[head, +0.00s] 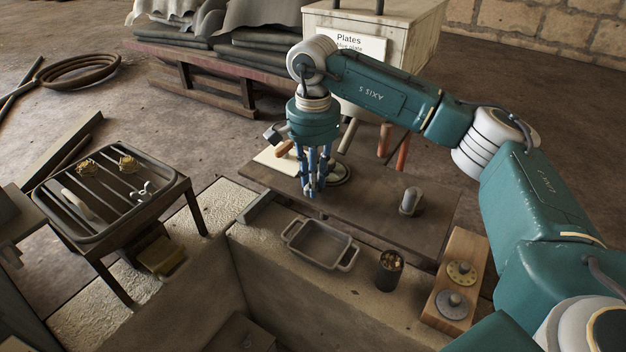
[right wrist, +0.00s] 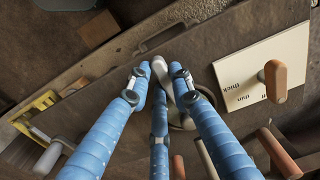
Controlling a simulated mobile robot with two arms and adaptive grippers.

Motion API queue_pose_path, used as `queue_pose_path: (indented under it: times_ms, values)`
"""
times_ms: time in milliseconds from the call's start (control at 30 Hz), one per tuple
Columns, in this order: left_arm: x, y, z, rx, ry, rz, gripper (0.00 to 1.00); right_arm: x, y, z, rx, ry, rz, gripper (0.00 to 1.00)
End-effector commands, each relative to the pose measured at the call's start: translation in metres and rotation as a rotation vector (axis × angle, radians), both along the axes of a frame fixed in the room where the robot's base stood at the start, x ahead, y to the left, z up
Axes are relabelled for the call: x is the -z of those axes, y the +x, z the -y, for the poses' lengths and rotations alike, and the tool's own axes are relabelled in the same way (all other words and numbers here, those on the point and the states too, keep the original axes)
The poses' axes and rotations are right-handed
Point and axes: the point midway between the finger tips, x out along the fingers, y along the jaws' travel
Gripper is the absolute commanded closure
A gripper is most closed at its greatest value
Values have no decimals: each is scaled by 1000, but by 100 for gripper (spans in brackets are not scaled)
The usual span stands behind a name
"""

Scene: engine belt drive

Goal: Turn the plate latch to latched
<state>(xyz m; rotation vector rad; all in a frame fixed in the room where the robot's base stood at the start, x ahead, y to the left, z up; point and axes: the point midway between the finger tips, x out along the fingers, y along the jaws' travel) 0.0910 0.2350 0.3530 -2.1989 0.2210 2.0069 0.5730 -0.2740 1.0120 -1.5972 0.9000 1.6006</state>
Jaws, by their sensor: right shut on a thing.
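My right gripper (head: 312,188) points down over the dark brown plate (head: 378,205). In the right wrist view its blue fingers (right wrist: 160,85) are closed around a light grey lever (right wrist: 160,68), which looks like the plate latch. The lever runs from a round metal base (right wrist: 183,118), partly hidden by the fingers. This base also shows just right of the fingers in the head view (head: 341,174). The fingers hide the lever's exact angle there. My left gripper is not in view.
A grey knob (head: 410,202) stands on the plate's right part. A metal pan (head: 318,246), a dark cup (head: 389,270) and a wooden block with two dials (head: 447,303) are in front. A grill tray (head: 105,197) is at left. A crate labelled Plates (head: 405,40) stands behind.

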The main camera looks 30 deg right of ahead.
Motion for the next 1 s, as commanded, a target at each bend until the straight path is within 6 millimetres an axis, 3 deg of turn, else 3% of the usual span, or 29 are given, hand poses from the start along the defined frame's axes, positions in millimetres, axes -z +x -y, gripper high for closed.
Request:
queue_pose_path:
  times_ms: [267,300,367,733,867,1000]
  values:
    - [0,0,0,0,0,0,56,-3,2,0,-3,0,8,100]
    - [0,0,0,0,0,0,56,-3,2,0,-3,0,8,71]
    - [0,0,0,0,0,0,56,-3,2,0,-3,0,8,59]
    - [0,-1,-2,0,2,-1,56,-5,1,0,-1,0,4,59]
    - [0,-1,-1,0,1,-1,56,-23,2,0,-1,0,7,59]
    - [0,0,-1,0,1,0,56,-53,2,0,-1,2,8,59]
